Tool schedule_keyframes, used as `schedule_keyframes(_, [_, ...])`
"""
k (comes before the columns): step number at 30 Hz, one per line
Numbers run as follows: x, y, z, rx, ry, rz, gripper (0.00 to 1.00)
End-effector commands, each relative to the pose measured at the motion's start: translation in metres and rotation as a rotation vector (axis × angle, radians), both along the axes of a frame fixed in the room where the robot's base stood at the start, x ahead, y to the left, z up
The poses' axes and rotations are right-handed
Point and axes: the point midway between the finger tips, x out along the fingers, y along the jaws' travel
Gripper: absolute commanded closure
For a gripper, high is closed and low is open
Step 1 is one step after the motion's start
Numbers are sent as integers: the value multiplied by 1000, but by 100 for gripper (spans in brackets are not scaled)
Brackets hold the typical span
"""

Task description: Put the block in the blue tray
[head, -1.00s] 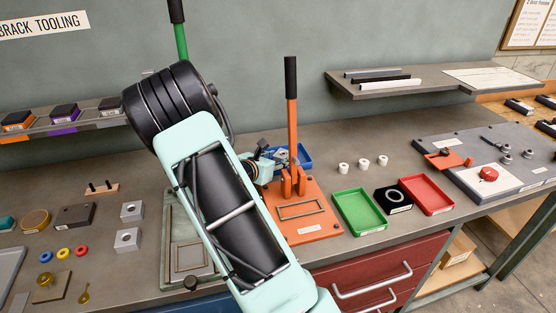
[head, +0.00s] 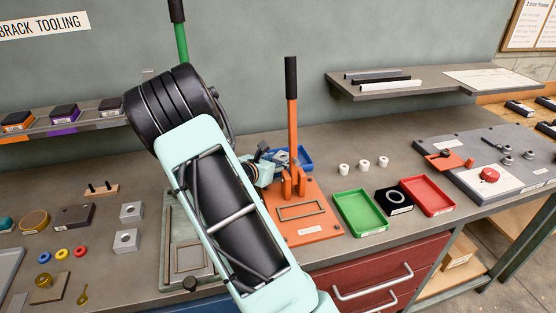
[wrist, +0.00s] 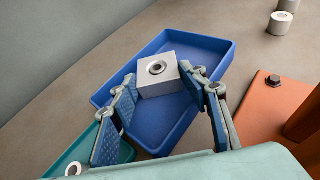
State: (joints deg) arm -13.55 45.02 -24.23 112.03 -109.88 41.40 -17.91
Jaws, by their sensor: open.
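The block (wrist: 157,77) is a pale grey metal cube with a round hole in its top. In the wrist view it is inside the outline of the blue tray (wrist: 212,47), towards the tray's far left part. My gripper (wrist: 160,90) is open, with one blue-padded finger on each side of the block. I cannot tell whether a finger touches it, or whether the block rests fully on the tray floor.
The orange press (head: 318,230) with its tall lever stands right beside the blue tray. White cylinders (head: 364,165) stand farther right, behind a green tray (head: 360,211) and a red tray (head: 427,195). A teal tray (wrist: 118,152) is at the wrist view's lower left.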

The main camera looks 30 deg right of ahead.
Motion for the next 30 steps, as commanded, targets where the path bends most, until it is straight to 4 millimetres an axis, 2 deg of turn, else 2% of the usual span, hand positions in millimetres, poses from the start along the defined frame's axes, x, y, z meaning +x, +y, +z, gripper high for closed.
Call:
schedule_keyframes(1, [-6, 3, -5, 18, 18, -3, 54])
schedule_keyframes(4, [-10, 15, 1, 20, 17, 1, 54])
schedule_keyframes(12, [-39, 65, 31, 12, 10, 4, 54])
schedule_keyframes(16, [-49, 83, 41, 10, 9, 3, 54])
schedule_keyframes(21, [-57, 94, 48, 7, 10, 2, 54])
schedule_keyframes(30, [-59, 97, 49, 6, 9, 1, 54])
